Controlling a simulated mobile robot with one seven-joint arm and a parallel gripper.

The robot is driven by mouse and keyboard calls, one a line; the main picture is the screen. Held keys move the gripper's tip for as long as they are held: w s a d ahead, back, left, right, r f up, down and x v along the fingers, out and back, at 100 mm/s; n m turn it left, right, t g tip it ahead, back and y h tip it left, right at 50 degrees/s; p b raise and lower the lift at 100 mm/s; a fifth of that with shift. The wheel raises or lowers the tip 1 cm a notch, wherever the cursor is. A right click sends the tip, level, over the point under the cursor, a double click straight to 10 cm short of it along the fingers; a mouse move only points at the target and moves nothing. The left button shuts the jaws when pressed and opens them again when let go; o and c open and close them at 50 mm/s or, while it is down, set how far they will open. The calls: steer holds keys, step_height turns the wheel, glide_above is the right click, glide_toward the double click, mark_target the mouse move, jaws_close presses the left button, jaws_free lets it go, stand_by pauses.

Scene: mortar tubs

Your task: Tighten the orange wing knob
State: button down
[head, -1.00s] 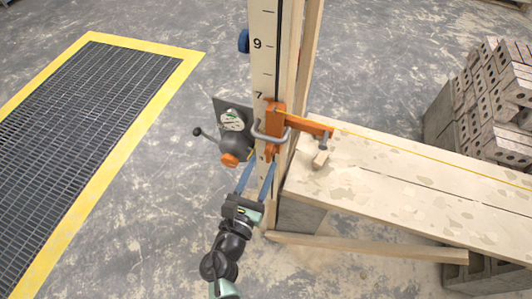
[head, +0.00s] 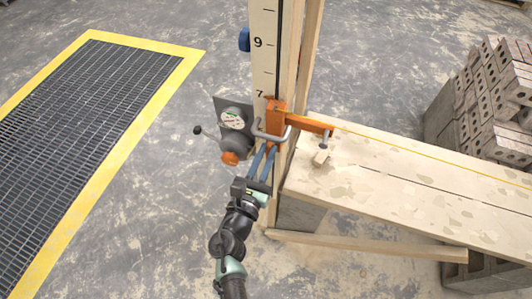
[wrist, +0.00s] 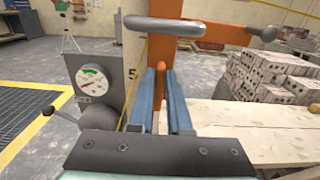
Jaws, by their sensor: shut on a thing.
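The orange wing knob (wrist: 162,86) shows as a narrow orange piece between the blue fingers in the wrist view. It sits under the orange clamp bracket (head: 275,112) on the upright measuring post (head: 264,50). My gripper (wrist: 163,72) has its fingers close together with the knob pinched between them. In the head view my gripper (head: 265,150) reaches up to the bracket from below, and the fingers hide most of the knob. A grey bent handle (wrist: 165,26) crosses just above the fingertips.
A plank bench (head: 400,185) is at right, with stacked blocks (head: 490,100) beyond. A yellow-edged grate (head: 90,110) lies at left; floor between is clear.

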steer(key=shift+f+m+b, duration=0.25)
steer(key=shift+m+b, duration=0.05)
steer(key=m+b, duration=0.5)
steer(key=d+m+b, duration=0.1)
steer(key=m+b, duration=0.4)
steer(key=m, duration=0.1)
steer(key=f+m+b, duration=0.1)
steer(key=m+b, duration=0.4)
steer(key=m, duration=0.1)
steer(key=shift+s+d+f+b, duration=0.1)
steer(key=shift+s+d+b, duration=0.15)
steer(key=shift+b, duration=0.1)
steer(key=shift+a+m, duration=0.1)
steer(key=shift+m, duration=0.2)
steer(key=c, duration=0.9)
jaws_free()
steer(key=shift+o, duration=0.2)
